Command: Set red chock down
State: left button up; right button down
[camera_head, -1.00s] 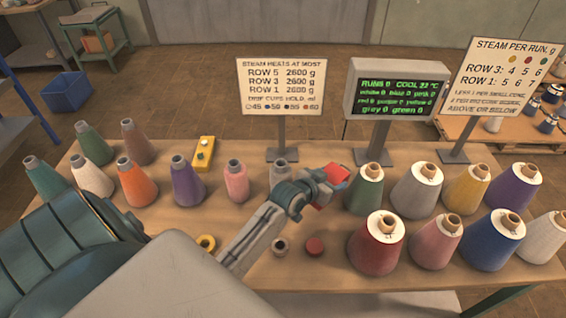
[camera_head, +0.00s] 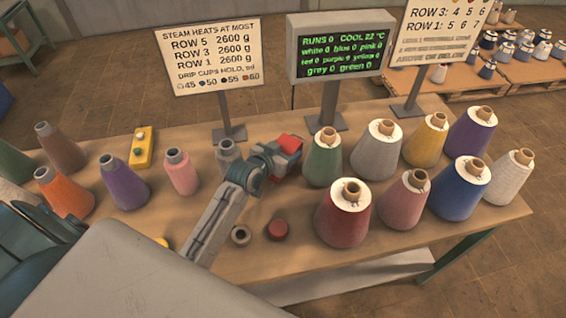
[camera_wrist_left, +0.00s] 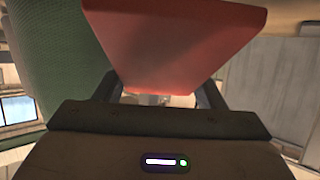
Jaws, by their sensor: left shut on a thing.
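The red chock (camera_head: 289,142) is in my left gripper (camera_head: 284,158), just left of the green cone (camera_head: 323,160) on the table. In the left wrist view the red chock (camera_wrist_left: 175,40) fills the top middle, between the two fingers of my left gripper (camera_wrist_left: 158,95), which is shut on it. The green cone (camera_wrist_left: 55,65) stands close on the left there. The gripper hides part of the chock in the head view. I cannot tell whether its underside touches the table. My right gripper is not in view.
Several yarn cones, such as the dark red one (camera_head: 343,212), stand to the right on the table (camera_head: 300,265). A small red round object (camera_head: 277,230) and a small grey ring (camera_head: 240,235) lie in front. A grey cone (camera_head: 228,153) stands left of my gripper. Signs and a screen (camera_head: 338,45) stand behind.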

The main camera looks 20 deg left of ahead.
pick_arm(q)
jog(key=shift+f+b, duration=1.8)
jog(key=shift+f, duration=0.05)
jog(key=shift+r, duration=0.1)
jog(key=o, duration=0.9)
jog(key=shift+o, duration=0.4)
